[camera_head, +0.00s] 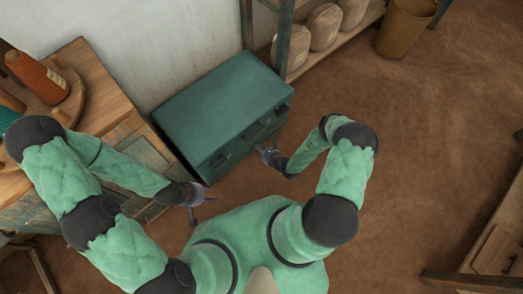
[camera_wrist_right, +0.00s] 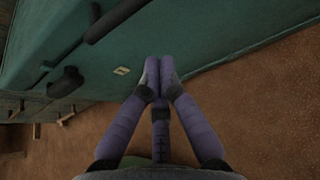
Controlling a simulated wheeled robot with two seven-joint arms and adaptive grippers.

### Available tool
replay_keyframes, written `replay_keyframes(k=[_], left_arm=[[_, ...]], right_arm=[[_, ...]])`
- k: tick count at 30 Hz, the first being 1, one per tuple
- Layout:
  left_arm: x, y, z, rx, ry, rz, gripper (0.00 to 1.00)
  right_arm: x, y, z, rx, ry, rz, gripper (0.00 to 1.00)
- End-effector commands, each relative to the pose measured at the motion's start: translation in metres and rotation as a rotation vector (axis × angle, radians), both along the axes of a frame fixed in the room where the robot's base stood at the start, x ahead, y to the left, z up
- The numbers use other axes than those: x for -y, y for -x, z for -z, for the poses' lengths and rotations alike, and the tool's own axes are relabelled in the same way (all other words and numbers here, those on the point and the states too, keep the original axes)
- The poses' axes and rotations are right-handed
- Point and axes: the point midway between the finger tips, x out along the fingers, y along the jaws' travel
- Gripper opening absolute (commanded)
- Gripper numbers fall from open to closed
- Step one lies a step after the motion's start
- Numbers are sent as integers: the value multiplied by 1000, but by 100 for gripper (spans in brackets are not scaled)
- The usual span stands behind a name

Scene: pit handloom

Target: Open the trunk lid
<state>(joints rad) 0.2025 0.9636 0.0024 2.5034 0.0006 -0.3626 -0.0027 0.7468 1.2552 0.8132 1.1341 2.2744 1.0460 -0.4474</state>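The green trunk (camera_head: 222,105) stands on the floor against the wall, with its lid (camera_head: 215,95) down. Dark fittings show on its front face, and a dark handle (camera_wrist_right: 118,17) and a small pale plate (camera_wrist_right: 121,71) show in the right wrist view. My right gripper (camera_head: 263,150) is near the trunk's front right side. In the right wrist view its fingertips (camera_wrist_right: 159,66) are together with nothing visible between them, close to the green face; contact cannot be told. My left gripper (camera_head: 203,208) is in front of the trunk's left front corner, fingers spread and empty.
A wooden cabinet (camera_head: 88,62) with thread cones stands left of the trunk. A shelf (camera_head: 315,55) with wrapped bundles and a brown bin (camera_head: 404,27) are behind and right. Brown floor (camera_head: 430,130) is clear to the right. A wooden frame (camera_head: 497,250) stands at lower right.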

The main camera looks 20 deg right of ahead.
Motion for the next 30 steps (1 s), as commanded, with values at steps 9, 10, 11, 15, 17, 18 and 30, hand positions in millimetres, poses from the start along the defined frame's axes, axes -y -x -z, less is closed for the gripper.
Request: replay_keyframes(k=[9, 10, 11, 15, 17, 18, 30], left_arm=[[0, 0, 28, 0, 0, 0, 40], [0, 0, 30, 0, 0, 0, 40], [0, 0, 28, 0, 0, 0, 40], [0, 0, 26, 0, 0, 0, 40], [0, 0, 27, 0, 0, 0, 40], [0, 0, 27, 0, 0, 0, 40], [0, 0, 28, 0, 0, 0, 40]], right_arm=[[-19, -46, 29, 0, 0, -6, 0], [-21, -50, 31, 0, 1, -5, 0], [-18, -48, 24, -1, -1, -2, 0], [-16, -45, 7, 0, -1, -2, 0], [-16, -44, 2, -1, 0, -2, 0], [-16, -43, -1, -1, 0, -3, 0], [-16, -40, -13, -2, 0, -2, 0]])
